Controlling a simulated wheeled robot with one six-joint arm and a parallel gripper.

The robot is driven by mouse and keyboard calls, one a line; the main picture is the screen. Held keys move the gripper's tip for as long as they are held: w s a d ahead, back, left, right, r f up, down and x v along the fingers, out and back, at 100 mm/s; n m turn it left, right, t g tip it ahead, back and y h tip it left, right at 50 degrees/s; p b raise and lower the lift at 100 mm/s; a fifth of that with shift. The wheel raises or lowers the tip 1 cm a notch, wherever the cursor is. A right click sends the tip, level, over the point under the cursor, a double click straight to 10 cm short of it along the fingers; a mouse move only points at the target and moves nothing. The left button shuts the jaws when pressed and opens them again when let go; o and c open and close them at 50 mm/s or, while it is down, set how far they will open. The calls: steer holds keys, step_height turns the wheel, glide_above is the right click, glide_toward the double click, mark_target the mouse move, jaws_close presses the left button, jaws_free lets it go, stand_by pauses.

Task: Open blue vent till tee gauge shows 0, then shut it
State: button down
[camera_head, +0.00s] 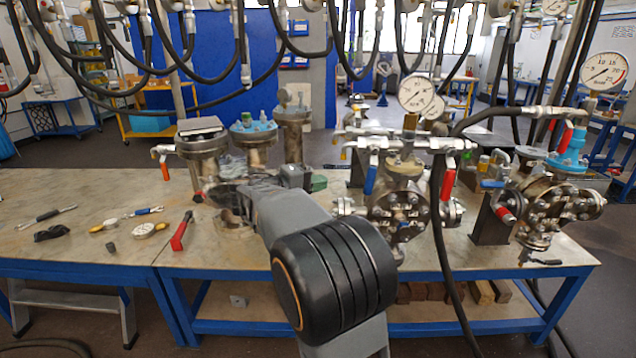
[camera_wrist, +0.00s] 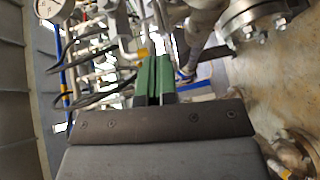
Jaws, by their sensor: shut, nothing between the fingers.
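The tee assembly (camera_head: 402,205) is a flanged metal body on the table, right of centre in the head view. A round white gauge (camera_head: 417,94) stands on top of it; its needle is too small to read surely. A blue lever handle (camera_head: 370,181) hangs down at the left of the tee, and a red lever handle (camera_head: 447,184) hangs at its right. My gripper (camera_head: 320,183) has green fingers, seen left of the blue handle and apart from it. In the wrist view the green fingers (camera_wrist: 154,78) are together and empty. My arm hides part of the table.
Another flanged vessel (camera_head: 545,213) with a larger gauge (camera_head: 604,71) and its own blue lever (camera_head: 491,183) stands at the right. Capped vessels (camera_head: 203,160) stand left of my arm. A red-handled tool (camera_head: 181,231) and small tools lie on the left table. Black hoses hang overhead.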

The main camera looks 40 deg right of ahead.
mark_target(366, 183)
steer(key=s+d+f, duration=0.1)
steer(key=s+d, duration=0.3)
steer(key=d, duration=0.5)
steer(key=shift+f, duration=0.1)
steer(key=b, duration=0.2)
steer(key=s+d+n+h+b, duration=0.1)
steer(key=b, duration=0.1)
steer(key=shift+f+b, duration=0.3)
steer(key=shift+b, duration=0.1)
steer(key=shift+s+d, duration=0.1)
